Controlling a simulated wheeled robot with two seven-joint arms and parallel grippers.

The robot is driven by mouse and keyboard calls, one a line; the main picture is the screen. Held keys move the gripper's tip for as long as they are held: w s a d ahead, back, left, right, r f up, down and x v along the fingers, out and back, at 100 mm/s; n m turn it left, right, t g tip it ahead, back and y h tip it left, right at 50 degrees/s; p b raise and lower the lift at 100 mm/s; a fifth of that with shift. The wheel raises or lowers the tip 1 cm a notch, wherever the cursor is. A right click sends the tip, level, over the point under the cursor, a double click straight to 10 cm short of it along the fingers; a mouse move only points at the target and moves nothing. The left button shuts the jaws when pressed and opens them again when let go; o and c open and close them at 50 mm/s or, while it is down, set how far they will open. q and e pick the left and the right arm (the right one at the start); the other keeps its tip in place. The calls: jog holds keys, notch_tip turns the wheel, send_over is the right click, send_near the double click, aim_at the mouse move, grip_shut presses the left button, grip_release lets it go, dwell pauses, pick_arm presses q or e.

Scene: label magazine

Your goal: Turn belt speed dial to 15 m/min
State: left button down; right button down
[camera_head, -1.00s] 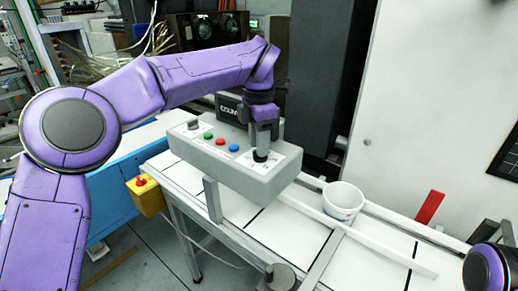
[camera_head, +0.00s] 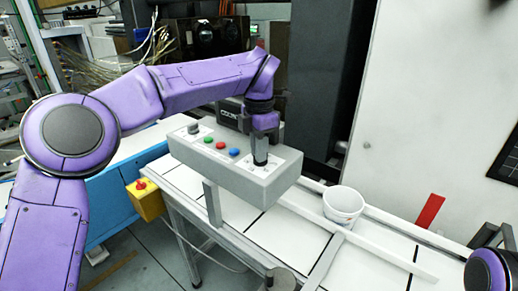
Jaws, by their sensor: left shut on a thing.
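A grey control box (camera_head: 225,172) stands over the conveyor, with a row of green, red and blue buttons (camera_head: 221,146) on its sloped top. The belt speed dial (camera_head: 260,161) is a dark knob at the right end of that top. My left gripper (camera_head: 261,150) points down over the dial and is shut on it. The gripper hides most of the dial and part of its scale, so the setting cannot be read. My right arm shows only as a purple piece at the lower right edge; its gripper is out of the picture.
The white conveyor belt (camera_head: 280,237) runs below the box to the lower right. A yellow box with a red emergency button (camera_head: 141,184) hangs at the left. A red flag-like plate (camera_head: 430,212) stands at the right.

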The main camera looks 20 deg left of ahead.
pick_arm(q)
jog(key=n, duration=0.4)
jog(key=n+b, duration=0.1)
jog(key=n, duration=0.2)
jog(key=shift+d+n, duration=0.15)
jog(key=shift+n, duration=0.25)
jog(key=n+b, duration=0.1)
jog(key=n, duration=0.4)
jog(key=shift+b, duration=0.35)
jog(key=shift+d+n+b, duration=0.1)
jog(key=shift+n+b, duration=0.55)
jog(key=shift+n, duration=1.35)
jog(key=c, duration=1.2)
grip_release()
jog(key=shift+o, duration=0.2)
